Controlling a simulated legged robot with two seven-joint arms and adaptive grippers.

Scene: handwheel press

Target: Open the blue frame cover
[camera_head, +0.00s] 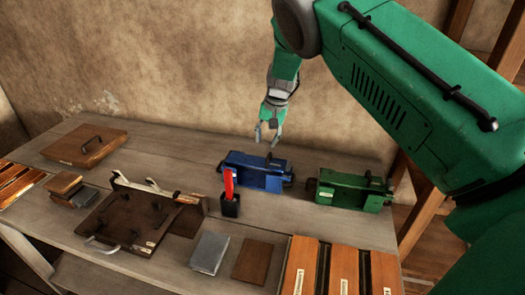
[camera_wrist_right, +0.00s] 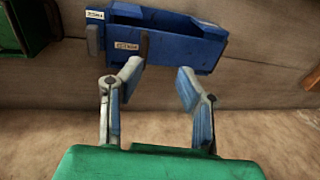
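The blue frame (camera_head: 258,178) stands on the wooden table, right of the middle, in the head view. Its blue body with small labels also shows at the top of the right wrist view (camera_wrist_right: 180,42). I cannot clearly tell its cover from its body or how the cover stands. My right gripper (camera_head: 267,140) hangs fingers-down just above and behind the blue frame. In the right wrist view its two fingers (camera_wrist_right: 159,75) are spread with nothing between them, near the blue frame and apparently not gripping it. My left gripper is in no view.
A green frame (camera_head: 345,190) stands right of the blue one. A black holder (camera_head: 231,207) with a red item stands at its front left. A brown board with clips (camera_head: 125,220), a grey book (camera_head: 209,253) and a brown book (camera_head: 253,261) lie left and in front.

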